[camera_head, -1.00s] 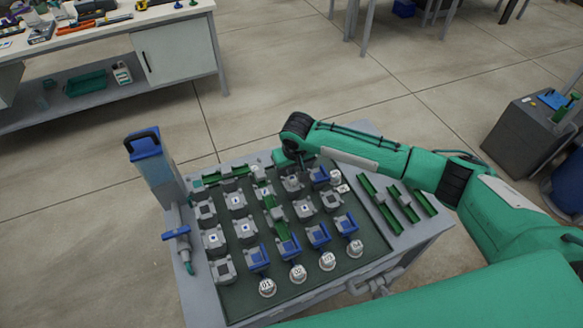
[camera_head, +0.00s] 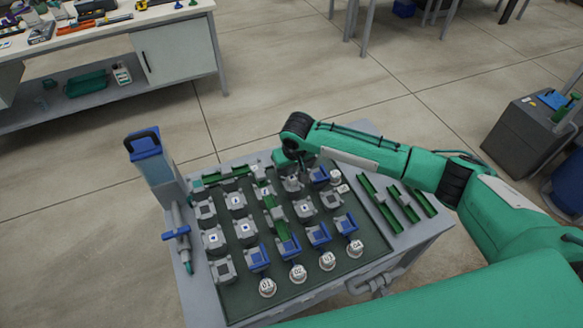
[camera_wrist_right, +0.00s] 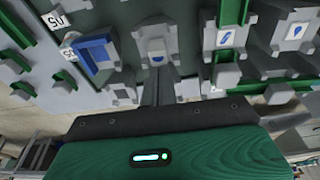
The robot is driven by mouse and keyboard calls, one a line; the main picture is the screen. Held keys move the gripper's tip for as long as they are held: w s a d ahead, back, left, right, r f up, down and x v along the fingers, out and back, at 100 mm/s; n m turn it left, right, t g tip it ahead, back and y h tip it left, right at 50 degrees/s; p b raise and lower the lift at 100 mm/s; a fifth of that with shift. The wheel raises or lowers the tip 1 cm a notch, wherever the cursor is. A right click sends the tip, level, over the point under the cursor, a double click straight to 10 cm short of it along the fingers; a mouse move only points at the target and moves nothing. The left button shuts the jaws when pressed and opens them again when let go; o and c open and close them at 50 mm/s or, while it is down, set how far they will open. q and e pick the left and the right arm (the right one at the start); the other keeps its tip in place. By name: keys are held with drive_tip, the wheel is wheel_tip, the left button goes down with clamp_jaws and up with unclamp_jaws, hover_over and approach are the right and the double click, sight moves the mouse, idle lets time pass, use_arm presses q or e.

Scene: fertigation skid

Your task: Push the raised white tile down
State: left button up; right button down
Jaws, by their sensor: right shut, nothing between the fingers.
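My right gripper (camera_head: 287,170) reaches down over the back of the green panel (camera_head: 252,288). It is shut and empty. Whether the fingertips touch that block cannot be told. A white tile (camera_head: 262,190) with a mark sits in the grey block just left of my gripper; it also shows in the right wrist view (camera_wrist_right: 225,38). It looks about level with its neighbours. Another white tile (camera_head: 237,200) lies further left. My left gripper is out of view.
Blue clips (camera_head: 320,236) and round numbered knobs (camera_head: 327,261) line the panel's front. A tall blue-topped container (camera_head: 148,160) stands at the left edge. Green rails (camera_head: 380,205) lie right of the panel, under my right arm.

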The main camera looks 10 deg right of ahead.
sight(292, 177)
drive_tip(key=shift+f, duration=0.2)
drive_tip(key=shift+f+b, duration=0.55)
drive_tip(key=shift+f, duration=1.2)
drive_tip(key=shift+r, duration=0.15)
wheel_tip(292, 177, up, 8)
drive_tip(key=p, duration=0.8)
drive_tip(key=shift+p, duration=0.4)
